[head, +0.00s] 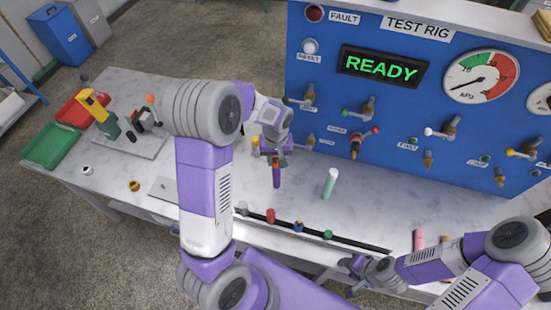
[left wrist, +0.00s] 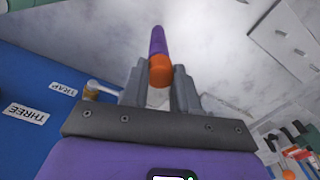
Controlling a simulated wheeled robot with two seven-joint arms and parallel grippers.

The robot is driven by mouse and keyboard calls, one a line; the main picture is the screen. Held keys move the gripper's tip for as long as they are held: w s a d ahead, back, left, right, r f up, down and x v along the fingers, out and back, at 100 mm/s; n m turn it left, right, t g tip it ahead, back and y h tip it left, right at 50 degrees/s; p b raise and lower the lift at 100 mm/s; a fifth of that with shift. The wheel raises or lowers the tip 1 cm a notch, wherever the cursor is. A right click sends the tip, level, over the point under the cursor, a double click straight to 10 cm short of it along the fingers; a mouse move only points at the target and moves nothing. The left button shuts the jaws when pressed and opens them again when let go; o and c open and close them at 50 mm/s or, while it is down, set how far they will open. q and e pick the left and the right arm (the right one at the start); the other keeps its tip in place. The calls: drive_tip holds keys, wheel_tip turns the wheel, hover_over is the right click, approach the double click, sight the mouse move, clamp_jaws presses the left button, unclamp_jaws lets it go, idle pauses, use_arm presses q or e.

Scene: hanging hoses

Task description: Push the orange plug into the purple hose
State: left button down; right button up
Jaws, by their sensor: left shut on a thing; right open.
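The orange plug (head: 276,161) is at the tips of my left gripper (head: 274,152), which is shut on it. In the left wrist view the plug (left wrist: 159,70) lies between the two fingers (left wrist: 159,88). The purple hose (head: 277,178) is directly below the plug in the head view. In the left wrist view the hose (left wrist: 157,41) runs on from the plug's far side, roughly in line with it. The two appear to meet, but I cannot tell how deep the plug sits. My right gripper (head: 366,282) is open and empty near the bench's front edge.
A green hose with a white end (head: 329,184) stands tilted to the right. A dark rail (head: 312,232) with coloured pieces runs along the bench front. The blue test panel (head: 320,105) with valves rises behind. A pink piece (head: 418,240) is near my right arm.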

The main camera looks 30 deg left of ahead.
sight(275, 161)
use_arm(q)
drive_tip(key=shift+f, duration=0.4)
use_arm(e)
drive_tip(key=shift+s+a+f, duration=0.1)
drive_tip(key=shift+s+f, duration=0.1)
drive_tip(key=shift+f, duration=0.6)
use_arm(q)
drive_tip(key=c, duration=0.8)
unclamp_jaws()
drive_tip(key=shift+r+p, duration=0.55)
drive_tip(key=shift+r, duration=0.2)
use_arm(e)
drive_tip(key=shift+w+a+r, duration=0.1)
drive_tip(key=shift+r, duration=0.4)
use_arm(q)
wheel_tip(275, 161, up, 7)
drive_tip(key=p, duration=0.5)
drive_tip(key=shift+s+p, duration=0.15)
drive_tip(key=shift+p, duration=0.15)
use_arm(e)
drive_tip(key=shift+g, duration=0.3)
drive_tip(key=r, duration=0.5)
drive_tip(key=shift+a+r, duration=0.15)
drive_tip(key=shift+a, duration=0.15)
